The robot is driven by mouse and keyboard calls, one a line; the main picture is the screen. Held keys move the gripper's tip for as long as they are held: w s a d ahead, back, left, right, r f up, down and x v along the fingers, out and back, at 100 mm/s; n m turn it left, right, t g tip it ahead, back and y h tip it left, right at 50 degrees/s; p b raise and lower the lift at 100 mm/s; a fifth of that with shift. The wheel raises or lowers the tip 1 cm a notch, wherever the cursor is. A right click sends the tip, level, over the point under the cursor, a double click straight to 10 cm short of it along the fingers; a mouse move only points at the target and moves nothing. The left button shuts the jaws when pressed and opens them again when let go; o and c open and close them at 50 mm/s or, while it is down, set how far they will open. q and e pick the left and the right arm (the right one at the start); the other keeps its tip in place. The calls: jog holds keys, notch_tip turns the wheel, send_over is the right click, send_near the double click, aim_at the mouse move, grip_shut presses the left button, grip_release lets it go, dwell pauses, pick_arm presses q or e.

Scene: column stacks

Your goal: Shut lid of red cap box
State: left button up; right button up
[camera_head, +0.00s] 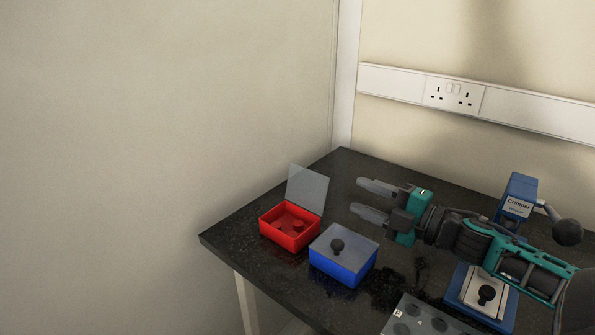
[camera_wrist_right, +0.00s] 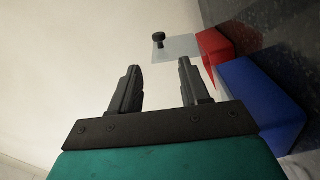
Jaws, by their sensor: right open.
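The red cap box (camera_head: 289,228) stands on the dark bench with its clear lid (camera_head: 307,189) raised upright at the back right edge. Red caps (camera_head: 297,223) show inside it. In the right wrist view the red box (camera_wrist_right: 215,50) is at the upper right, and its clear lid (camera_wrist_right: 178,48) with a dark knob (camera_wrist_right: 159,38) stands out beyond the fingertips. My right gripper (camera_head: 365,200) is open and empty, to the right of the raised lid and apart from it; its open fingers also show in the right wrist view (camera_wrist_right: 160,75). My left gripper is not in view.
A blue box (camera_head: 340,266) with a shut clear lid and black knob stands just right of the red box. A blue crimper (camera_head: 518,197) and a grey tray with round holes (camera_head: 420,322) are further right. A wall with sockets (camera_head: 453,95) is behind the bench.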

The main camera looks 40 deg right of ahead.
aim_at(315, 175)
jog(key=b+x, duration=0.1)
jog(key=x, duration=0.2)
jog(key=b+x, duration=0.1)
jog(key=x, duration=0.3)
jog(key=b+x, duration=0.1)
jog(key=x, duration=0.2)
jog(key=shift+w+d, duration=0.25)
jog(key=shift+w, duration=0.1)
jog(key=shift+b+x, duration=0.35)
jog(key=shift+x, duration=0.8)
grip_shut()
